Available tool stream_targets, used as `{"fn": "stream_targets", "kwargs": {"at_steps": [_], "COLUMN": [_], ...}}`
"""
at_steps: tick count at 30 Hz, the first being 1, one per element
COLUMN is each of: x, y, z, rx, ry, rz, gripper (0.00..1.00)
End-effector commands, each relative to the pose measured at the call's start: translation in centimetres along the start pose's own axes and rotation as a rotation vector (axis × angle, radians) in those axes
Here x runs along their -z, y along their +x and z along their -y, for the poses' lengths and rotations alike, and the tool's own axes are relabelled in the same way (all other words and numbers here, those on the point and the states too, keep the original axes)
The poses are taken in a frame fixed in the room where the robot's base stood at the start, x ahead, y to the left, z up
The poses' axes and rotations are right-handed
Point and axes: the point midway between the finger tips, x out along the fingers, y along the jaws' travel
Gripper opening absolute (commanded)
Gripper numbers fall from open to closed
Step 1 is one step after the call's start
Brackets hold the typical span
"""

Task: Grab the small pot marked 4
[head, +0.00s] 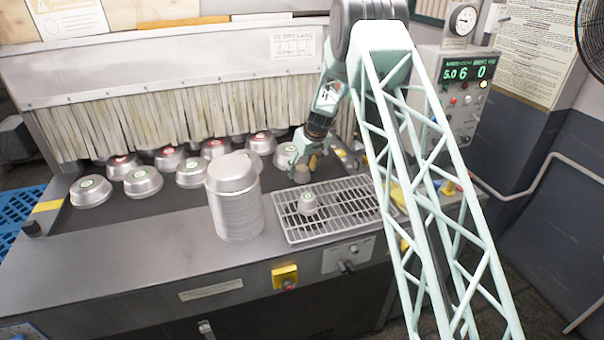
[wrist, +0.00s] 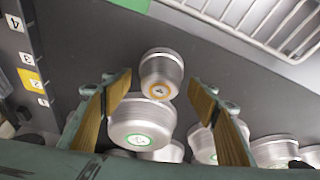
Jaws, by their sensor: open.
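My gripper (wrist: 160,86) is open, with its two padded fingers on either side of a small metal pot (wrist: 161,72) in the wrist view. The pot has an orange ring on top with a dark mark that looks like a 4. There is a gap between the pot and each finger, and nothing is held. In the head view my gripper (head: 307,158) is low at the back edge of the wire rack, by this small pot (head: 302,175). The pot's lower part is hard to see there.
A larger green-ringed pot (wrist: 143,124) is close beside the small pot. Several more pots (head: 143,182) line the curtain. The counter's front left is clear.

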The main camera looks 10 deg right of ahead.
Motion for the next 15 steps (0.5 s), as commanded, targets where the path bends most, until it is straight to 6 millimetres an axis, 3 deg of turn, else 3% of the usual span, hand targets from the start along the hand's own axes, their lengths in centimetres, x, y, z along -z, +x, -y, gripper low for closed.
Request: {"fn": "stream_targets", "kwargs": {"at_steps": [5, 15], "x": [-0.01, -0.01], "y": [0.0, 0.0], "z": [0.0, 0.0], "rx": [0.0, 0.0], "ry": [0.0, 0.0], "rz": [0.0, 0.0], "gripper": [0.54, 0.27]}}
